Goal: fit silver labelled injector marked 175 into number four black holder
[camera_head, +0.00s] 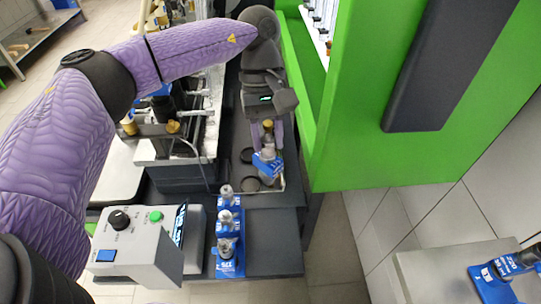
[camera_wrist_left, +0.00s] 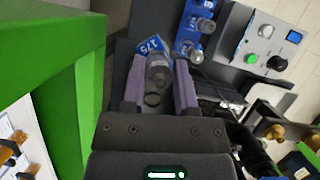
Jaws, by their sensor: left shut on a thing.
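My left gripper (camera_head: 268,128) points down over a dark bench surface beside the green cabinet. It is shut on a silver injector (camera_head: 267,150) with a blue label (camera_head: 265,164). In the left wrist view the injector (camera_wrist_left: 158,75) sits between the purple fingers (camera_wrist_left: 160,92), and its blue label (camera_wrist_left: 150,46) reads 175. I cannot tell which is number four, or whether the injector touches one. My right gripper is not in view.
A blue rack (camera_head: 230,266) with several silver injectors stands nearer, beside a grey control box (camera_head: 145,240). The green cabinet (camera_head: 345,150) closes off the right side. Metal pump fittings (camera_head: 190,110) stand left. Another blue rack (camera_head: 495,277) lies on a table far right.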

